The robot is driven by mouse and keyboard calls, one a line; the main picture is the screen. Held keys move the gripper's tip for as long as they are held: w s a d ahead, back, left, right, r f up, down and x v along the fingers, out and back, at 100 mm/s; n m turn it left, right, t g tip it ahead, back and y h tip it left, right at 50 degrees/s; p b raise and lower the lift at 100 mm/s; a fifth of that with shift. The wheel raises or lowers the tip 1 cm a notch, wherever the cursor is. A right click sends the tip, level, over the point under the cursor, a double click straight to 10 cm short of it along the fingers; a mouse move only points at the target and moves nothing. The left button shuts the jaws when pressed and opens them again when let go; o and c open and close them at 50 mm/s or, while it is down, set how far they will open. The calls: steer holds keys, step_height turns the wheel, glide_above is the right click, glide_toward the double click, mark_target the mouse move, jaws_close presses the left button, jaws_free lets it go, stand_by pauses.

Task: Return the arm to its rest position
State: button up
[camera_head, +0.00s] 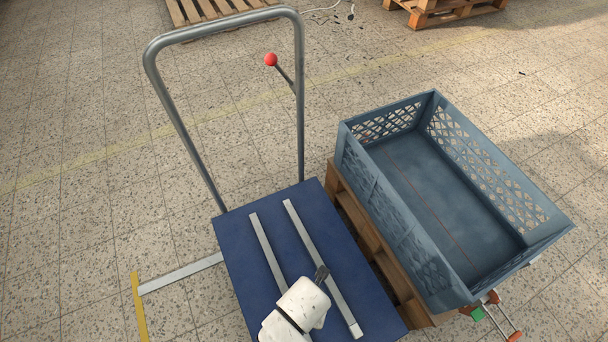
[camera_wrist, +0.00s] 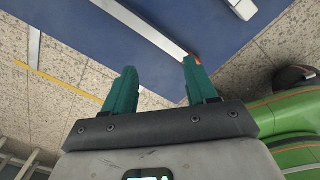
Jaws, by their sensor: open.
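Two pale metal strips lie along the blue top: the left strip (camera_head: 266,250) and the right strip (camera_head: 312,252). My wrist hides part of the cart top near the bottom of the head view. Most of my arm is out of view.
The cart's grey tube handle (camera_head: 180,120) rises behind the blue top, next to a red-knobbed lever (camera_head: 271,60). An empty grey-blue crate (camera_head: 440,190) rests on a wooden pallet (camera_head: 372,240) to the right. Open tiled floor lies left.

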steer(key=s+d+r+m, duration=0.2)
steer(key=d+r+m, duration=0.3)
steer(key=d+m, duration=0.5)
steer(key=s+d+r+m+t, duration=0.15)
steer(key=d+r+m, duration=0.25)
steer(key=d+m, duration=0.6)
steer(key=s+d+r+m+g, duration=0.15)
steer(key=d+r+m, duration=0.35)
steer(key=d+m, duration=0.5)
step_height(320, 180, up, 22)
steer(key=a+m+t+p, duration=0.1)
steer(key=a+m+p, duration=0.1)
steer(key=p, duration=2)
steer(key=shift+s+a+m, duration=0.15)
steer(key=shift+s+m, duration=0.25)
steer(key=shift+r, duration=0.1)
